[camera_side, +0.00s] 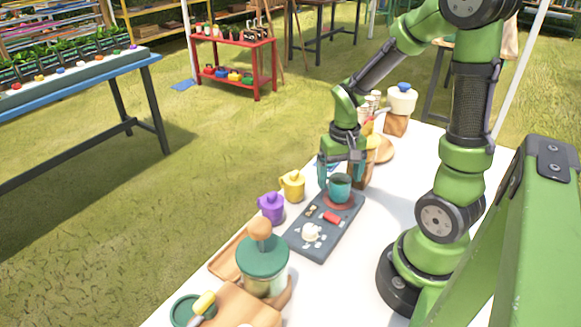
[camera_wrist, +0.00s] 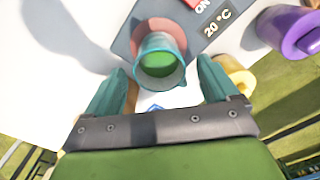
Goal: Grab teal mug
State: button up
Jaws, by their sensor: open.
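The teal mug (camera_side: 340,187) stands upright on a red round spot at the far end of a grey hot plate (camera_side: 321,237). In the wrist view the mug (camera_wrist: 160,62) shows from above with green inside, just ahead of and between the two teal fingers. My gripper (camera_side: 341,178) is at the mug and points down in the side view. In the wrist view my gripper (camera_wrist: 160,88) is open, with a finger on each side and gaps to the mug. I cannot tell how far down the fingertips are beside the mug.
A yellow mug (camera_side: 292,186) and a purple mug (camera_side: 271,207) stand left of the hot plate. A jar with a green lid (camera_side: 263,266) is at the near end. A white pot (camera_side: 402,98) and wooden items crowd the far end. The white table (camera_side: 355,255) is clear right of the plate.

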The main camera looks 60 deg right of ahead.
jog(key=shift+f, duration=0.75)
jog(key=c, duration=1.2)
jog(key=shift+r, duration=0.15)
